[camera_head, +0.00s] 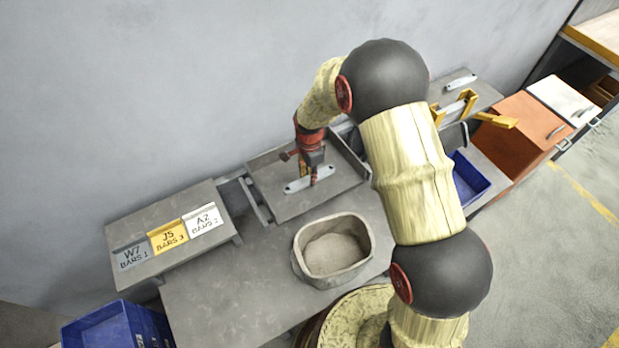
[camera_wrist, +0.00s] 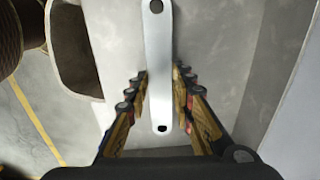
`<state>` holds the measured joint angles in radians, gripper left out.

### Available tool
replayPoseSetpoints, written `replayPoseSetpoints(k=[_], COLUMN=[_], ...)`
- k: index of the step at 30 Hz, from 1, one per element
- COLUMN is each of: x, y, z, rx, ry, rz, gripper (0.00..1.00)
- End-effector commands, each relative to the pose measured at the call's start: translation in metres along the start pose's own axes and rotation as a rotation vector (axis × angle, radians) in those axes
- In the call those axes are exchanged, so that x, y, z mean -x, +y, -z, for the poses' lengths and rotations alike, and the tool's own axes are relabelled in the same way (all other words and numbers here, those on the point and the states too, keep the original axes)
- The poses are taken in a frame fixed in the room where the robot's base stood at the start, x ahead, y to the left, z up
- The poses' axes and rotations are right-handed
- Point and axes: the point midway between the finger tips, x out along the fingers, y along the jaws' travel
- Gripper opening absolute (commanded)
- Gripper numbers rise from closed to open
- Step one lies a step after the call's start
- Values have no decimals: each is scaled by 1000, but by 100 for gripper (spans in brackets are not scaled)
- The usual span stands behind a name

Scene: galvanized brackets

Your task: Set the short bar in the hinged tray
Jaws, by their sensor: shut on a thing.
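A pale metal bar (camera_head: 297,186) with a hole at each end is in my gripper (camera_head: 314,172). In the wrist view the bar (camera_wrist: 158,45) runs lengthwise between the two fingers of my gripper (camera_wrist: 160,82), which are shut on it near its lower half. The bar is over the flat grey tray (camera_head: 283,207), which has a raised wall on its right side. I cannot tell whether the bar touches the tray floor. The tray's grey surface also shows in the wrist view (camera_wrist: 208,55). My arm hides part of the area right of the tray.
A rough grey basin (camera_head: 334,281) stands on the bench just in front of the tray. A labelled sign block (camera_head: 220,232) is at left, a blue bin (camera_head: 105,330) below it. Another bar (camera_head: 460,82), a yellow bracket (camera_head: 497,120) and a blue bin (camera_head: 470,180) are at right.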

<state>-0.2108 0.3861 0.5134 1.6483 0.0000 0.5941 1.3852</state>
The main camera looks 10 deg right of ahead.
Motion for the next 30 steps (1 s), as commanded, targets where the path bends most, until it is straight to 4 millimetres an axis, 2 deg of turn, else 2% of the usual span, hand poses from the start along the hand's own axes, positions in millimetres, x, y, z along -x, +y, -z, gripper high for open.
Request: replayPoseSetpoints(k=[3,12,13,22,30], x=[-11,-12,-12,-12,-11], y=[-1,0,0,0,0], z=[0,0,0,0,0], rx=[0,0,0,0,0], ry=[0,0,0,0,0], rz=[1,1,0,0,1], gripper=[0,0,25,42,42])
